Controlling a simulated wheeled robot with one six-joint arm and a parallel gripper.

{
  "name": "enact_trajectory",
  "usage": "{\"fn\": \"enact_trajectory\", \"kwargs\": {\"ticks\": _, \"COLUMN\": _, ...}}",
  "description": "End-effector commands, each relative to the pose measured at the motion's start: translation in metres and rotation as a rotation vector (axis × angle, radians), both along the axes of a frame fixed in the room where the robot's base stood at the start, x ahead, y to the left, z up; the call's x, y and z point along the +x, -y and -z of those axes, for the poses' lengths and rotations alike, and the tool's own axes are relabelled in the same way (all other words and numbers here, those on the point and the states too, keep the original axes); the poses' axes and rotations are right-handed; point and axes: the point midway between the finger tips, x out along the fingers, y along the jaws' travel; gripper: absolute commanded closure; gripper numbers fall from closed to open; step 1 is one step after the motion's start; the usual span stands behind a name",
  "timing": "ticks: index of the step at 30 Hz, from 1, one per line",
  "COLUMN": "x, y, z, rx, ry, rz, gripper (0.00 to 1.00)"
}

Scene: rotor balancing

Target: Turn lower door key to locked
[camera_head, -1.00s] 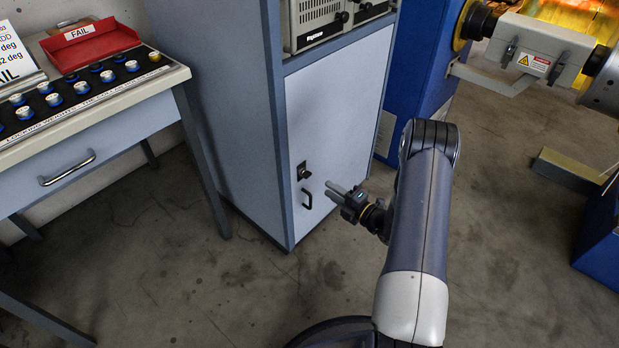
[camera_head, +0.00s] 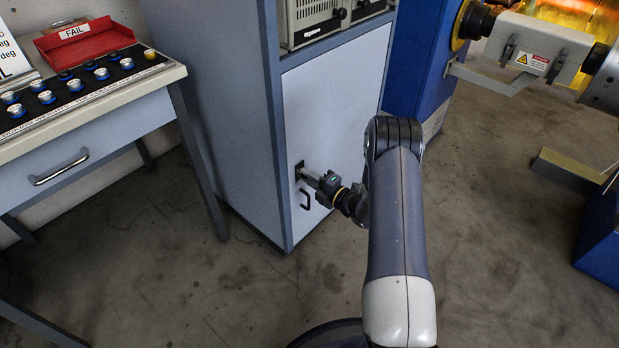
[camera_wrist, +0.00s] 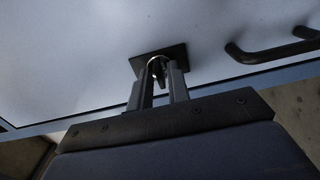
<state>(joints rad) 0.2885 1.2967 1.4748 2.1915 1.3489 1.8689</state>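The lower cabinet door (camera_head: 340,110) is pale grey-blue and closed. Its dark square lock plate (camera_head: 299,168) sits near the door's left edge, mostly covered by my gripper (camera_head: 312,177) in the head view. In the wrist view the lock plate (camera_wrist: 176,52) shows with the small key (camera_wrist: 156,67) standing out from it. My gripper (camera_wrist: 160,75) has one finger on each side of the key, with a gap between the fingers. The gripper looks open; contact with the key is not clear. The key's exact turn is hard to read.
A black door handle (camera_head: 305,199) is just below the lock; it also shows at right in the wrist view (camera_wrist: 270,52). An instrument (camera_head: 318,22) sits above the door. A workbench (camera_head: 95,125) stands at left. The floor before the cabinet is clear.

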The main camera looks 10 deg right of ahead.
Motion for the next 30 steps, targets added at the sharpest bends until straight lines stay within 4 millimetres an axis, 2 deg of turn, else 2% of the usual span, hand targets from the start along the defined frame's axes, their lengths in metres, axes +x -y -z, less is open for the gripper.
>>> {"fn": "enact_trajectory", "kwargs": {"ticks": 1, "x": -0.0001, "y": 0.0001, "z": 0.0000, "rx": 0.000, "ry": 0.000, "rz": 0.000, "gripper": 0.87}}
{"fn": "enact_trajectory", "kwargs": {"ticks": 6, "x": -0.0002, "y": 0.0000, "z": 0.0001, "rx": 0.000, "ry": 0.000, "rz": 0.000, "gripper": 1.00}}
{"fn": "enact_trajectory", "kwargs": {"ticks": 20, "x": -0.0002, "y": 0.0000, "z": 0.0009, "rx": -0.019, "ry": 0.014, "rz": 0.000, "gripper": 1.00}}
{"fn": "enact_trajectory", "kwargs": {"ticks": 30, "x": 0.0000, "y": 0.0002, "z": 0.0023, "rx": -0.176, "ry": 0.128, "rz": 0.000, "gripper": 1.00}}
